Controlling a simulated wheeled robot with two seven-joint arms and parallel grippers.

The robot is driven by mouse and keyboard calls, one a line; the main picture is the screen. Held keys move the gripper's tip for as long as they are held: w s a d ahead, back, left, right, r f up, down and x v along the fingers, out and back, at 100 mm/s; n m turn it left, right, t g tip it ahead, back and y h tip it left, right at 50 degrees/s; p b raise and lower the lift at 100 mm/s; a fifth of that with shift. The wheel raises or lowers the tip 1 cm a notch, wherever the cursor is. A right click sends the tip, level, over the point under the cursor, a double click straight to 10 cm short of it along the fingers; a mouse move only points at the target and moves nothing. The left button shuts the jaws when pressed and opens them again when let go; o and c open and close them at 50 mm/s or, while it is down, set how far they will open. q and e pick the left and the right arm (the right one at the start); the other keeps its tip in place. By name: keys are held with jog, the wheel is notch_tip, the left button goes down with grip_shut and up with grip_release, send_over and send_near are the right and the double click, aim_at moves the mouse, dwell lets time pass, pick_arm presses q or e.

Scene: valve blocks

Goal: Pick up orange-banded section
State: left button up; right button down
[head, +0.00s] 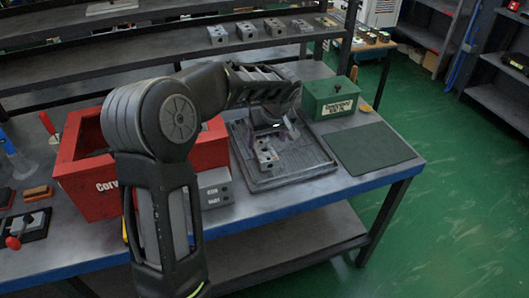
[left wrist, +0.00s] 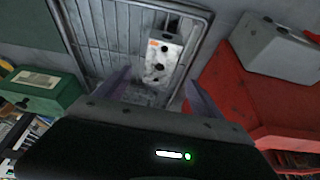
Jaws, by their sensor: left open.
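The orange-banded section (left wrist: 163,60) is a pale grey block with dark holes and a small orange mark near one end. It lies in the dark ribbed tray (left wrist: 95,35); in the head view the section (head: 266,158) shows just below my gripper. My left gripper (head: 272,127) hangs over the tray, its fingers pointing down. In the left wrist view my left gripper (left wrist: 161,90) has its two fingers wide apart with nothing held, and the section appears beyond the fingertips. I cannot tell the exact height gap. My right gripper is in neither view.
A red bin (head: 85,182) stands left of the tray, with a grey block (head: 215,188) by its side. A green box (head: 328,98) stands behind right. A flat dark green mat (head: 370,148) lies clear at the right. Shelves with several blocks run behind.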

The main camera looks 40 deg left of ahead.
aim_at(265, 150)
pick_arm(q)
jog(key=shift+x, duration=1.3)
jog(key=shift+f+p, duration=0.3)
jog(key=shift+p, duration=0.1)
jog(key=p+x, duration=0.1)
jog(key=x, duration=0.2)
jog(key=shift+w+f, duration=0.1)
jog(key=shift+f, duration=0.25)
jog(key=shift+w+a+f, duration=0.15)
jog(key=shift+a+f, duration=0.05)
jog(key=shift+f, duration=0.25)
jog(key=shift+f+b, duration=0.1)
jog(key=shift+b, duration=0.2)
jog(key=shift+c, duration=0.4)
grip_shut()
